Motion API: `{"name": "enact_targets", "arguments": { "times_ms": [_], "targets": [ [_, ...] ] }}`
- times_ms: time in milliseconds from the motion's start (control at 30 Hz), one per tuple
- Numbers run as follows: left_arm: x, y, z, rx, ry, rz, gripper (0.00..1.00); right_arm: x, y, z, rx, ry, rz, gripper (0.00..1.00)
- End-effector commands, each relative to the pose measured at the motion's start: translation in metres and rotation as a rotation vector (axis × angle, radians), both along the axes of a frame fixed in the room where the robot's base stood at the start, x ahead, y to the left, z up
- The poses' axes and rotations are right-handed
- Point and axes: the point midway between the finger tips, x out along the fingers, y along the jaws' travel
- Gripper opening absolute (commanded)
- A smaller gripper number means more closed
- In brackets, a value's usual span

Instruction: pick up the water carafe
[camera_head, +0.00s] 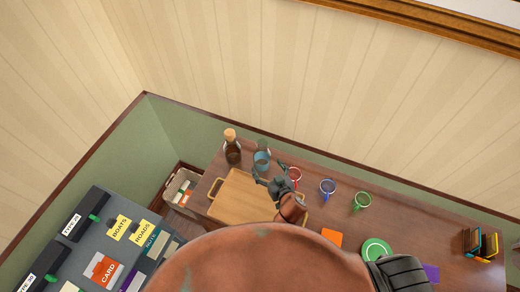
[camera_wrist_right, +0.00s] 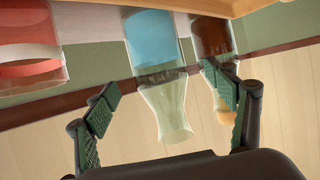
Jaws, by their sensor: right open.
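The water carafe (camera_head: 262,158) is clear glass with blue water in it and stands on the brown table near its back edge. In the right wrist view the carafe (camera_wrist_right: 154,50) appears upside down, with its clear neck between the fingers in the picture. My right gripper (camera_head: 270,177) is open, just in front of the carafe; its two green-padded fingers (camera_wrist_right: 160,88) show on either side of it. I see no grip on the glass, and whether a finger touches it I cannot tell. My left gripper is not in view.
A corked brown bottle (camera_head: 232,149) stands close left of the carafe. A wooden tray (camera_head: 236,199) lies in front. Red (camera_head: 294,175), blue (camera_head: 328,188) and green mugs (camera_head: 362,201) stand to the right. A green plate (camera_head: 376,250) lies nearer the front.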

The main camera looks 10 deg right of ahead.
Motion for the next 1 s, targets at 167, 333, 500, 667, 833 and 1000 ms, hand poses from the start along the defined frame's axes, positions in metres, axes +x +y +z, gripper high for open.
{"name": "enact_targets", "arguments": {
  "times_ms": [167,333,500,667,833,1000],
  "targets": [
    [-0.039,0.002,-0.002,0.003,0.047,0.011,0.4,0.02,0.002,-0.008,-0.001,0.002,-0.002,0.78],
    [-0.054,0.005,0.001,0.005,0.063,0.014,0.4,0.04,0.003,-0.009,-0.001,0.001,-0.004,0.78],
    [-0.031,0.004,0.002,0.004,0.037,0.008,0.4,0.063,0.006,-0.017,-0.001,0.003,-0.005,0.78],
    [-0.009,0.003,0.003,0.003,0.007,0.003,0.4,0.072,0.008,-0.021,0.001,0.002,-0.005,0.78],
    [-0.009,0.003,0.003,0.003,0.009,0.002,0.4,0.073,0.008,-0.021,0.001,0.002,-0.005,0.78],
    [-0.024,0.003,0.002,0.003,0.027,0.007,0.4,0.073,0.008,-0.021,0.001,0.002,-0.005,0.69]
  ]
}}
